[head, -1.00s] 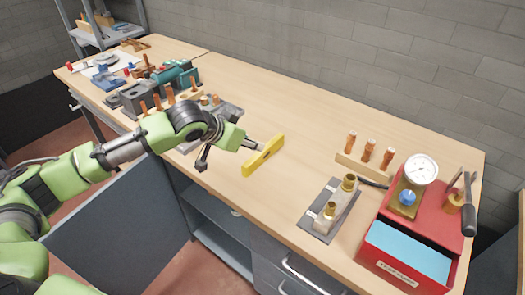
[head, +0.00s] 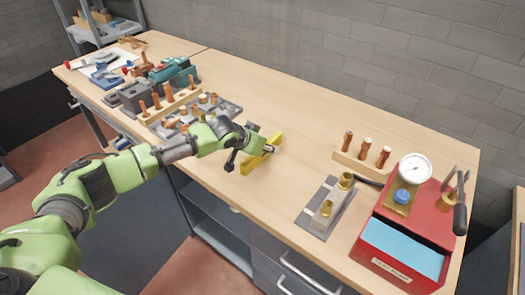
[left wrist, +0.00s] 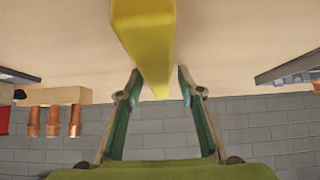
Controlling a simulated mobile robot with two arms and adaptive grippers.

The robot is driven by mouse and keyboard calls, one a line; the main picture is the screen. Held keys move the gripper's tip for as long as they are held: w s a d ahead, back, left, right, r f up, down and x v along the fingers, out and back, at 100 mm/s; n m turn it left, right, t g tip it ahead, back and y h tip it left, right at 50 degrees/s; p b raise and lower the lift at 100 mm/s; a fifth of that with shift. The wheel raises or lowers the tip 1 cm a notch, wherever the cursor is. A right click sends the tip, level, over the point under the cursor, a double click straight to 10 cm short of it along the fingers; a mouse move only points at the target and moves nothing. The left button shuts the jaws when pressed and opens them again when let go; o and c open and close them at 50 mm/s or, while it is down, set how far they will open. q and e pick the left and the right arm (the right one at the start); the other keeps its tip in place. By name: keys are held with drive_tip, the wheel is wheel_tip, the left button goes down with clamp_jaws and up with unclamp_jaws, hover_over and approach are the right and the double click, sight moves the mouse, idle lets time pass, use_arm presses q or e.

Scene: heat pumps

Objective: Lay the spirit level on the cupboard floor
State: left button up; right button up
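The yellow spirit level (head: 250,164) is at the front part of the bench top, lying slantwise. My left gripper (head: 268,148) is at the level, its arm reaching over the bench from the left. In the left wrist view the two fingers (left wrist: 158,72) are spread, with the level (left wrist: 145,35) between them; narrow gaps show, and I cannot tell if either finger touches it. The cupboard (head: 222,238) under the bench stands open with a shelf inside; its floor is partly hidden. My right gripper is not in view.
Copper fittings in a wooden rack (head: 364,157), a grey plate with brass fittings (head: 325,208) and a red case with a gauge (head: 408,225) stand to the right. Tools and blocks crowd the left. Drawers (head: 290,270) adjoin the cupboard. The bench's back middle is clear.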

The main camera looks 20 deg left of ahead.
use_arm(q)
drive_tip(key=shift+w+f, duration=0.1)
drive_tip(key=shift+w, duration=0.05)
clamp_jaws()
